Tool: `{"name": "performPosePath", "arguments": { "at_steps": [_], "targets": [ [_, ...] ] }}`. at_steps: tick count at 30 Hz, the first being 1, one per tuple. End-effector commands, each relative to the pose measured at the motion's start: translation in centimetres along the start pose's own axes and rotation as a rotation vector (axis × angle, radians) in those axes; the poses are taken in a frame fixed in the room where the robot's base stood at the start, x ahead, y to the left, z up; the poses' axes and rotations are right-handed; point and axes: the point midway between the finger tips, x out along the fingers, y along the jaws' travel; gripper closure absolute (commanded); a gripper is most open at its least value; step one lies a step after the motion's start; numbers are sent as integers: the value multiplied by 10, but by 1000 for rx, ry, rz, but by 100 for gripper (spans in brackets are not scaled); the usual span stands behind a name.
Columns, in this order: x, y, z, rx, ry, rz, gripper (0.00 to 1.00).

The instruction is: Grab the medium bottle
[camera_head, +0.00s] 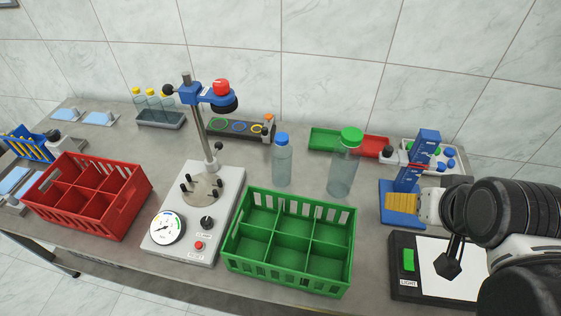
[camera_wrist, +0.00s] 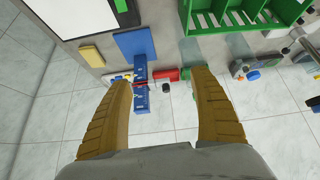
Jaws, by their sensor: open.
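The medium bottle is most likely the clear one with a blue cap (camera_head: 282,163), standing upright behind the green crate. A wider clear bottle with a green cap (camera_head: 342,175) stands to its right. Several smaller yellow-capped bottles (camera_head: 153,104) stand in a grey tray at the back left. My gripper (camera_head: 402,203) is at the right, in front of a blue stand, apart from the bottles; one ridged tan finger shows there. In the wrist view my gripper (camera_wrist: 162,78) is open, both fingers spread with nothing held.
The green crate (camera_head: 290,193) and red crate (camera_head: 125,166) have empty compartments. A gauge device with a tall post (camera_head: 202,135) stands between them. The blue stand (camera_head: 428,147) and a light panel (camera_head: 405,281) are near my arm. Green and red trays (camera_head: 373,145) lie behind the bottles.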

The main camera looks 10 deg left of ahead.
Motion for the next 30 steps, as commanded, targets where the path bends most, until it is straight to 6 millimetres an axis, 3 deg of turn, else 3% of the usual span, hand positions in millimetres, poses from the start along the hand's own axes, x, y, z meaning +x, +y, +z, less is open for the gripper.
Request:
{"name": "performPosePath", "arguments": {
  "at_steps": [4, 8, 11, 15, 21, 24, 27, 28, 30],
  "targets": [
    [19, -11, -18, -272, 21, 17, 14],
    [53, -38, -46, -771, 64, 62, 14],
    [83, -70, -66, -1207, 104, 117, 14],
    [120, -129, -85, -1808, 163, 229, 14],
    [162, -224, -84, -2584, 231, 481, 14],
    [173, -260, -76, -2856, 243, 619, 14],
    [178, -284, -68, -3028, 245, 727, 14],
    [179, -288, -67, 3022, -240, -742, 14],
    [181, -295, -64, 2961, -228, -749, 14]
  ]
}}
